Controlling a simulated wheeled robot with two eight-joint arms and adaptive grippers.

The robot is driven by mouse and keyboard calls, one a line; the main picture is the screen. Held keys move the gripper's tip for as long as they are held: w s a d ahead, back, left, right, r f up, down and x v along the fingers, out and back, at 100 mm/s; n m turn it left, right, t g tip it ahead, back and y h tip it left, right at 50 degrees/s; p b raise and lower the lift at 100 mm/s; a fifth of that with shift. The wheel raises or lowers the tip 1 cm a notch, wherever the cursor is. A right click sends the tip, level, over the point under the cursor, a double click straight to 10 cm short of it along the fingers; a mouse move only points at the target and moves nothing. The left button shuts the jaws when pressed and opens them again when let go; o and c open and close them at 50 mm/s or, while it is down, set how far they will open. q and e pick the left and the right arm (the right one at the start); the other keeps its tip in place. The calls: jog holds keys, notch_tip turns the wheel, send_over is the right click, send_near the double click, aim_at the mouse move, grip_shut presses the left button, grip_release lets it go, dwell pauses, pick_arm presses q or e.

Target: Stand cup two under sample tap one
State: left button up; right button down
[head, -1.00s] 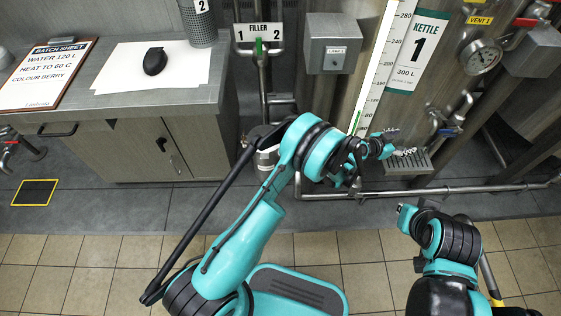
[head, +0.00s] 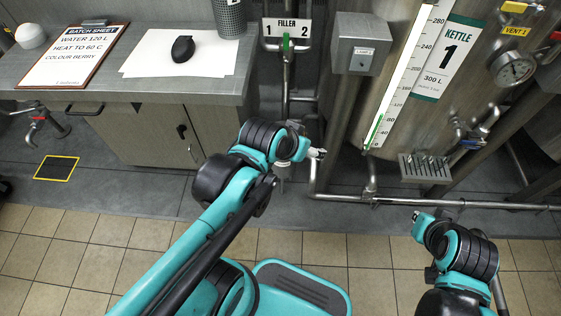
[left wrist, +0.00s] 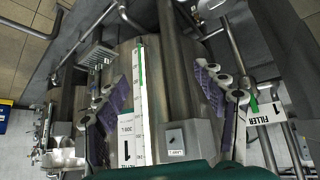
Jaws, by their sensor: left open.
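A grey perforated cup (head: 229,17) stands at the back right of the counter, cut off by the top edge in the head view. Its label read 2 a second ago, so it looks like cup two. Sample tap one appears to be the small valve (head: 468,137) low on kettle 1, above a slatted drip tray (head: 424,168); the tray also shows in the left wrist view (left wrist: 97,55). My left gripper (left wrist: 160,72) is open and empty, fingers apart. In the head view it is in front of the filler pipes, left of the tray. My right arm's end (head: 424,221) is at lower right; its fingers are unclear.
The counter (head: 150,97) holds a batch sheet (head: 75,52), white paper and a black mouse (head: 182,48). A horizontal pipe (head: 460,204) runs low before the kettle.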

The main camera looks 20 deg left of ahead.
pick_arm(q)
jog(key=s+a+f+n+y, duration=0.1)
jog(key=s+a+f, duration=0.1)
jog(key=s, duration=0.4)
jog(key=shift+a+f+g, duration=0.2)
jog(key=shift+a+g, duration=0.1)
jog(key=shift+a, duration=0.55)
